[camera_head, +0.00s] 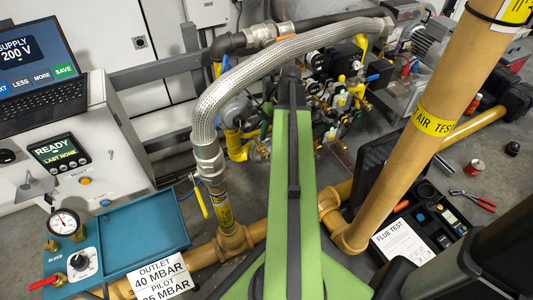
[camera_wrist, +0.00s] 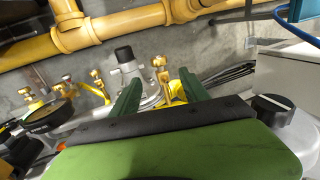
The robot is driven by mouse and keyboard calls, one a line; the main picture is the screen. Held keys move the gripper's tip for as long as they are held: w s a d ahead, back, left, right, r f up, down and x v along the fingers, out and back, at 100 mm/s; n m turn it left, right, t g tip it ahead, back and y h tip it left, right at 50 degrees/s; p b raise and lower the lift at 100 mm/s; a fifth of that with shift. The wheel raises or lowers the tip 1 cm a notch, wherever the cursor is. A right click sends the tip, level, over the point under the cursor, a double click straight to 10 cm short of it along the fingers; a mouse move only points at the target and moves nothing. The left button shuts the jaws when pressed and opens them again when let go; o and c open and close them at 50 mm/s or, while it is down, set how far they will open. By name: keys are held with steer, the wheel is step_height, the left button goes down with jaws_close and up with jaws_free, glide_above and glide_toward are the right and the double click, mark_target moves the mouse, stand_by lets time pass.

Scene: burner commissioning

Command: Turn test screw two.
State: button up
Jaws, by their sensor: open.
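Several brass screw fittings show in the wrist view beyond my gripper. One brass fitting (camera_wrist: 160,63) stands just past the gap between my fingers, and another brass fitting (camera_wrist: 97,75) is to its left. I cannot read a label that tells which is test screw two. My gripper (camera_wrist: 162,84) is open, its two green fingers apart with nothing held between them. A grey metal body with a black cap (camera_wrist: 124,54) sits between and beyond the fingers. In the head view my green arm reaches toward the valve cluster, and its end is hidden.
A yellow pipe (camera_wrist: 130,22) runs across the top of the wrist view. A black knob (camera_wrist: 270,104) is close on the right. In the head view, a braided hose (camera_head: 270,62) arches left of my arm, and an open black case (camera_head: 428,225) lies right.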

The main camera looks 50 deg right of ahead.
mark_target(266, 151)
steer(key=b+x, duration=0.8)
steer(key=x, duration=0.2)
steer(key=shift+s, duration=0.1)
